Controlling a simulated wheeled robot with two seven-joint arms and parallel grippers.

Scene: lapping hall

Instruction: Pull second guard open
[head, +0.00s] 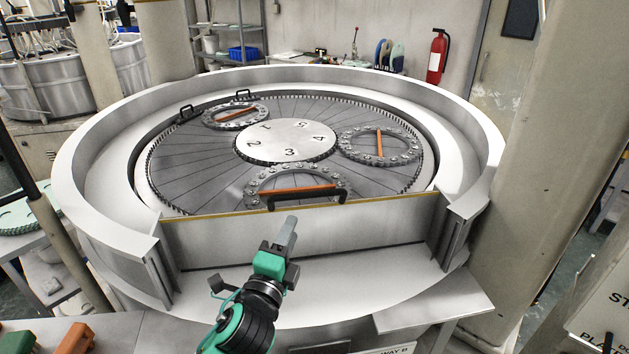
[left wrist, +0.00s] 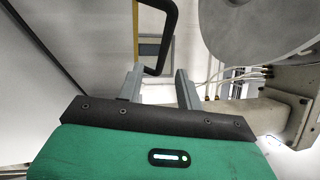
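A grey guard panel (head: 300,234) with a yellow top edge stands upright across the front opening of the round lapping machine. A black bar handle (head: 307,196) sits at its top edge. My left gripper (head: 289,222) is in front of the panel, just below the handle, seen edge-on in the head view. In the left wrist view the two fingers (left wrist: 158,78) are apart with nothing held. The black handle (left wrist: 167,42) shows ahead, its near end in line with the gap between the fingertips; I see no grip on it. My right gripper is not in view.
The machine's pale rim (head: 90,190) surrounds the plate, which bears toothed rings (head: 380,146) and a numbered hub (head: 286,141). Slotted posts (head: 455,238) flank the panel. A ledge (head: 430,302) lies in front. A thick column (head: 550,150) stands close at right.

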